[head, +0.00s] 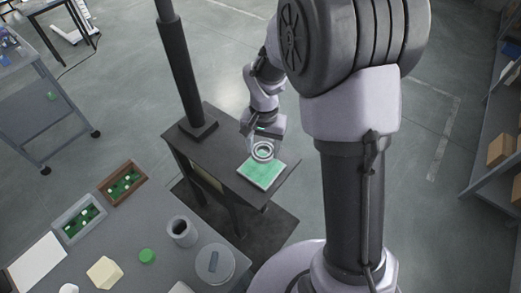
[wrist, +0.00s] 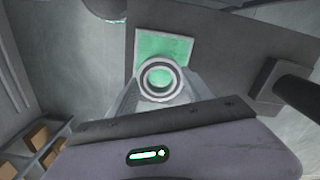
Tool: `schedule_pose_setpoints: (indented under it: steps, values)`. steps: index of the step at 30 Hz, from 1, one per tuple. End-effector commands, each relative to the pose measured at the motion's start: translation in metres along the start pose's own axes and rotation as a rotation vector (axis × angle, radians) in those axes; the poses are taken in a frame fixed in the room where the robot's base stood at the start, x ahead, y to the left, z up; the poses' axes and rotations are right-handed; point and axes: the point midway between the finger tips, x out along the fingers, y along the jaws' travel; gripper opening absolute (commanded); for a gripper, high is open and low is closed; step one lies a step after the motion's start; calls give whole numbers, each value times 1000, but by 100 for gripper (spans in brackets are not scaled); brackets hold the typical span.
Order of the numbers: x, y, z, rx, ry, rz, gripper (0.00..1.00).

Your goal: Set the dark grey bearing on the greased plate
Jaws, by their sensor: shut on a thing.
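A grey ring-shaped bearing (head: 255,152) is held in my gripper (head: 261,148), over the far part of the green-topped plate (head: 262,175). In the wrist view my gripper (wrist: 160,88) is shut on the bearing (wrist: 143,77), with a finger at either side of it. The green plate surface (wrist: 175,46) shows beyond the ring and through its hole. The bearing looks roughly level. I cannot tell whether it touches the plate or hangs just above it.
The plate lies on a dark stand table (head: 215,150) with a black upright column (head: 181,75) at its left. A grey workbench (head: 130,215) at lower left carries a grey cup (head: 182,232), a green cap (head: 147,256) and two small bins (head: 123,184). Shelves (head: 490,170) stand at right.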

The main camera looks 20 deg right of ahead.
Motion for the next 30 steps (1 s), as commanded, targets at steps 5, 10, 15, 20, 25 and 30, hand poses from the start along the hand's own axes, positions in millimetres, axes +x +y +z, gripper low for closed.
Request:
schedule_pose_setpoints:
  steps: [5,10,15,20,25,30]
  values:
    - [9,0,0,-2,0,0,1]
    - [24,0,0,-2,1,0,1]
    - [41,0,0,-1,0,0,1]
    - [57,0,0,-1,0,0,1]
    - [52,0,0,-1,1,0,1]
    - [53,0,0,-1,1,0,1]
